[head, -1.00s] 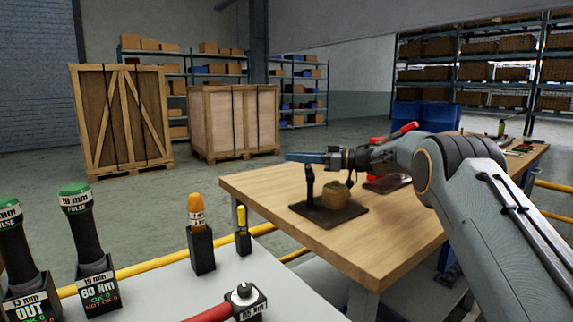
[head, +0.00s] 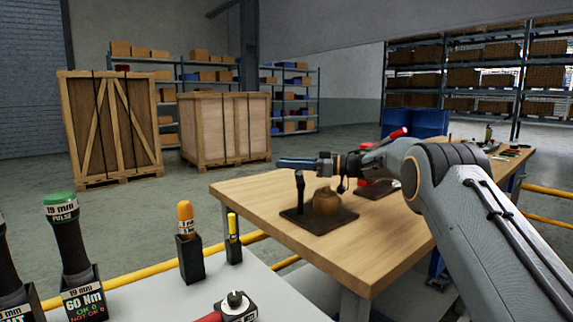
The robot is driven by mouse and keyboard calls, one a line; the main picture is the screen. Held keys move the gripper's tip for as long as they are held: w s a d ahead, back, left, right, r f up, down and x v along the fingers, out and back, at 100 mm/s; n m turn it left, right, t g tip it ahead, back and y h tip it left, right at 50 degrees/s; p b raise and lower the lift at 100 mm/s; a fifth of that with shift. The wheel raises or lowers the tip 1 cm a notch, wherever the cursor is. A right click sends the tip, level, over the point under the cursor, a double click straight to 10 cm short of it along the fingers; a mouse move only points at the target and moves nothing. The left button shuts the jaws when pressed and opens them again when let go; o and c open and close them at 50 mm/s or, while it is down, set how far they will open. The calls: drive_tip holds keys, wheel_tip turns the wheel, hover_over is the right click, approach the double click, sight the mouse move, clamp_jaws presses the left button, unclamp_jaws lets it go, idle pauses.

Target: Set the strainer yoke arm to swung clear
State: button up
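A brown, rounded body (head: 327,203), which looks like the strainer, sits on a dark flat plate (head: 345,217) on the wooden table. A black upright bar (head: 300,193) stands at the plate's left side, beside the brown body. It may be the yoke arm, but it is too small to be sure.
The wooden table (head: 375,255) has bare room in front of the plate. A second dark plate (head: 372,192) with red parts lies behind, partly hidden by my arm. A grey bench (head: 150,308) with several tools is at lower left. Wooden crates (head: 228,128) stand behind on the floor.

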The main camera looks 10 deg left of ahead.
drive_tip(key=d, duration=0.7)
drive_tip(key=shift+d, duration=0.2)
drive_tip(key=shift+w, duration=0.1)
